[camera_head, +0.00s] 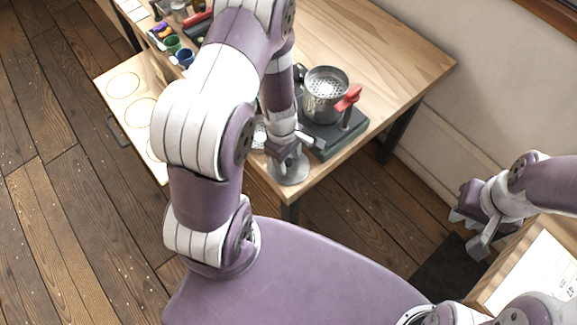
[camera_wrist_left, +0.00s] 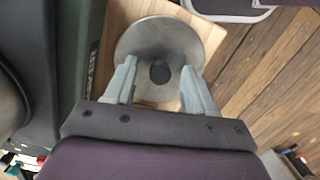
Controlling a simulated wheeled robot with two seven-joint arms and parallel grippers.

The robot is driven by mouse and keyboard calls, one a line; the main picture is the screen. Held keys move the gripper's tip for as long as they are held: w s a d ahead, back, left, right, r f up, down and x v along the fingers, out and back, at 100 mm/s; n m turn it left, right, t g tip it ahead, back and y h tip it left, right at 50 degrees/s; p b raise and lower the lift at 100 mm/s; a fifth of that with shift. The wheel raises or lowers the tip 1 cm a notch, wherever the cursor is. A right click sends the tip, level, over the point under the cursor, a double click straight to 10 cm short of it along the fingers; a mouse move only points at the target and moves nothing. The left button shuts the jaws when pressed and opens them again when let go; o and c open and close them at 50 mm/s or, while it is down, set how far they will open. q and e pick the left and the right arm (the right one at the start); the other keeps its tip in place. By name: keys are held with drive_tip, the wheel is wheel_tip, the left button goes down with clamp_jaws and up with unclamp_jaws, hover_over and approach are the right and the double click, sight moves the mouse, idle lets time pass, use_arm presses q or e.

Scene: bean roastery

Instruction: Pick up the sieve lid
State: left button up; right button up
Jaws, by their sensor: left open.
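A perforated round metal top, which looks like the sieve lid (camera_head: 327,81), sits in the mouth of a metal pot (camera_head: 324,104) on the table. My left gripper (camera_head: 287,156) is open, to the front left of the pot, over a wide grey metal funnel-like disc (camera_head: 290,175) at the table's corner. In the left wrist view the open fingers (camera_wrist_left: 159,70) straddle the middle of this disc (camera_wrist_left: 140,42), which has a dark round hole. I cannot tell if they touch it. My right gripper (camera_head: 472,228) is open and empty, far right, away from the table.
The pot stands on a dark base with a red-handled clamp (camera_head: 348,98). Small coloured cups (camera_head: 184,57) stand at the back left. A pale board (camera_head: 112,80) with circle outlines lies left of my left arm. A box with a paper (camera_head: 530,270) is at lower right.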

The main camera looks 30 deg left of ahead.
use_arm(q)
clamp_jaws()
drive_tip(key=shift+r, duration=0.15)
